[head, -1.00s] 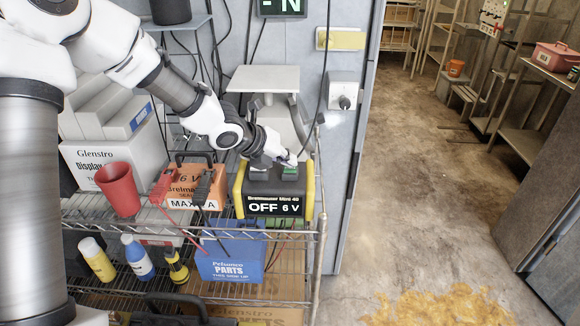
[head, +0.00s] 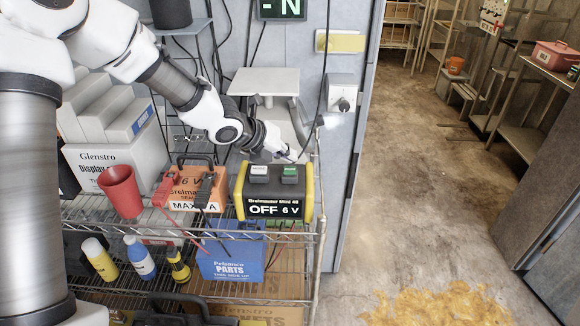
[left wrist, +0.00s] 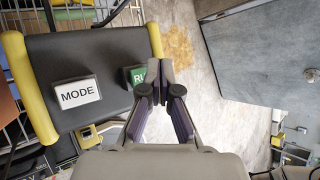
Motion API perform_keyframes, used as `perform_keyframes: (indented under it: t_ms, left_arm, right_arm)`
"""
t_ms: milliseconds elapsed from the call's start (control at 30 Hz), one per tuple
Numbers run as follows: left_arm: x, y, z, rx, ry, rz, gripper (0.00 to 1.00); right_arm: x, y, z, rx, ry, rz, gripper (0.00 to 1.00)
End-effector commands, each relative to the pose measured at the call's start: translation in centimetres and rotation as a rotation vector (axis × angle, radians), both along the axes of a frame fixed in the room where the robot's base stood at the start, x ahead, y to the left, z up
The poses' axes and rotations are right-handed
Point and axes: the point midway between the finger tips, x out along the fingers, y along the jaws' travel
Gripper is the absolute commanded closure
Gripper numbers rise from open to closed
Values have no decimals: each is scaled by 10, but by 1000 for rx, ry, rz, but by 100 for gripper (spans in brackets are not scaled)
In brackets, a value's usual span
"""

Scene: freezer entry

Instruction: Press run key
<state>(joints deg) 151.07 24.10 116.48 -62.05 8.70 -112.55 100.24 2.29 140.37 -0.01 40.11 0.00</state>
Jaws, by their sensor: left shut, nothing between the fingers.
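The charger (head: 276,203), a black box with yellow sides, stands on the wire shelf, and its display reads OFF 6 V. The green run key (head: 290,174) is on its top at the right, and a white key (head: 259,171) is beside it. In the left wrist view the white key reads MODE (left wrist: 76,93), and the green run key (left wrist: 136,74) is partly hidden behind my fingers. My left gripper (head: 292,156) is shut and empty, just behind and above the run key, apart from it in the head view. Its fingertips also show in the left wrist view (left wrist: 157,70). My right gripper is out of view.
An orange battery (head: 193,188) with red and black clamps and a red cup (head: 120,190) stand left of the charger. A blue parts bin (head: 231,258) is below. A wall socket (head: 342,97) is behind at the right. The floor beyond the shelf is open.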

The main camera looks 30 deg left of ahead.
Motion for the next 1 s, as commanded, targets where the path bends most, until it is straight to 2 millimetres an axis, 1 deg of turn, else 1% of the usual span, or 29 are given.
perform_keyframes:
  t_ms: [33,367,1000]
  left_arm:
    - [0,0,11,1,-1,0,100]
    - [0,0,44,0,-1,1,100]
    - [0,0,43,0,0,0,100]
  right_arm:
    - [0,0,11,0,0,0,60]
    - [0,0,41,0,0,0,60]
    - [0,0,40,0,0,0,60]
